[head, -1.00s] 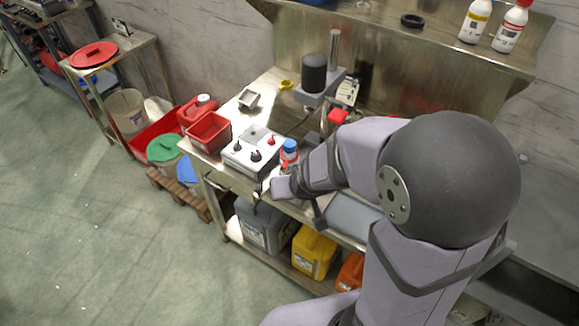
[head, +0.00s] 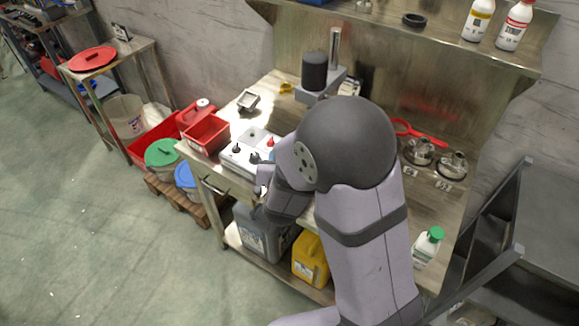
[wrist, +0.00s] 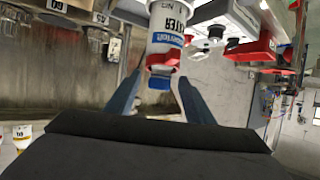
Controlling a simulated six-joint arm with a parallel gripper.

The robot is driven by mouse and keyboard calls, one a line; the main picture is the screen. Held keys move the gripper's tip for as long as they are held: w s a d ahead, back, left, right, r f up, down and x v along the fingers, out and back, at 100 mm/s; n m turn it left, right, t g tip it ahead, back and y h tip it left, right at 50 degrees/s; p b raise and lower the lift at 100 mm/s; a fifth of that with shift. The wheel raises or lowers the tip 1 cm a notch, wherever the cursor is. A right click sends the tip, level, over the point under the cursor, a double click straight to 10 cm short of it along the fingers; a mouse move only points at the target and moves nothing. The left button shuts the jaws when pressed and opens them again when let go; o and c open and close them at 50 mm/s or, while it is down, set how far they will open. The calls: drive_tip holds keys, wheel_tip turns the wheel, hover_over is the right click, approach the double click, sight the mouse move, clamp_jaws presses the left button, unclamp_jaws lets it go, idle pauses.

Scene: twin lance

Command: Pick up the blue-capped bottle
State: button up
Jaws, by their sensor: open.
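The blue-capped bottle (wrist: 167,35) has a white body with a blue label, a red collar and a blue cap (wrist: 159,82). In the wrist view it appears upside down, with its cap end nearest my gripper. My gripper (wrist: 161,78) is open, with one blue-grey finger on each side of the cap end. I see gaps between the fingers and the bottle; I cannot tell how deep the cap sits between them. In the head view my arm hides nearly all of the bottle and the gripper's fingertips.
A white control box (head: 247,148) with knobs stands close beside the arm. A red bin (head: 207,134) is to its left. A dark cylinder on a stand (head: 314,72) is behind. Metal parts (head: 419,152) and a green-capped bottle (head: 428,246) are on the bench at right.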

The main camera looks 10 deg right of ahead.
drive_tip(key=shift+p+x, duration=0.3)
drive_tip(key=shift+x, duration=0.8)
drive_tip(key=shift+p+x, duration=1.3)
drive_tip(key=shift+x, duration=1.3)
drive_tip(key=shift+r, duration=0.1)
drive_tip(key=shift+s, duration=0.1)
clamp_jaws()
